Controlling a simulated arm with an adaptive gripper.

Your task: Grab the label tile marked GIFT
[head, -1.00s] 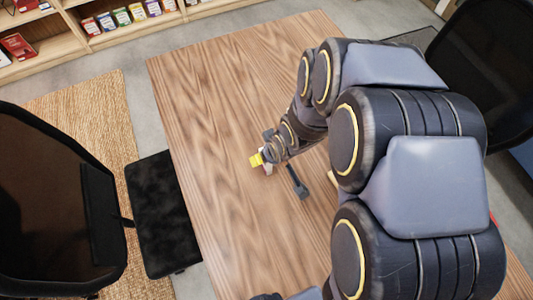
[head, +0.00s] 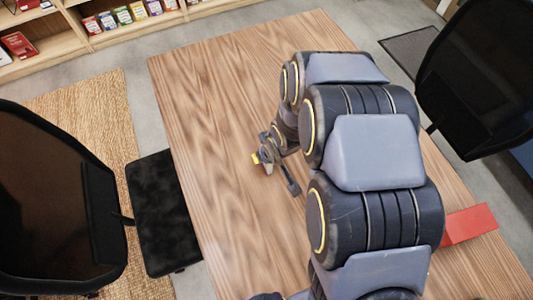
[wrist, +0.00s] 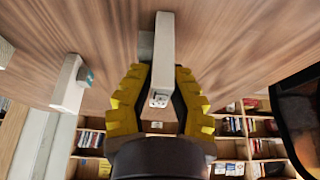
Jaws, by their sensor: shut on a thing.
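My gripper (wrist: 160,98), with yellow ridged fingers, is shut on a pale narrow tile (wrist: 163,50) in the wrist view. The tile stands out from between the fingers toward the wood surface. No lettering on it can be read, so I cannot tell if it is marked GIFT. In the head view my gripper (head: 257,158) shows as a small yellow patch low over the middle of the table, with a bit of pale material beside it. A second pale block (wrist: 70,84) with a teal patch is at the left of the wrist view, apart from the fingers.
The wooden table (head: 200,110) is clear on its left and far parts. A dark, elongated thing (head: 291,182) shows just right of my gripper. A red box (head: 470,224) is at the table's right edge. Black chairs (head: 55,200) flank the table; bookshelves (head: 110,25) stand behind.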

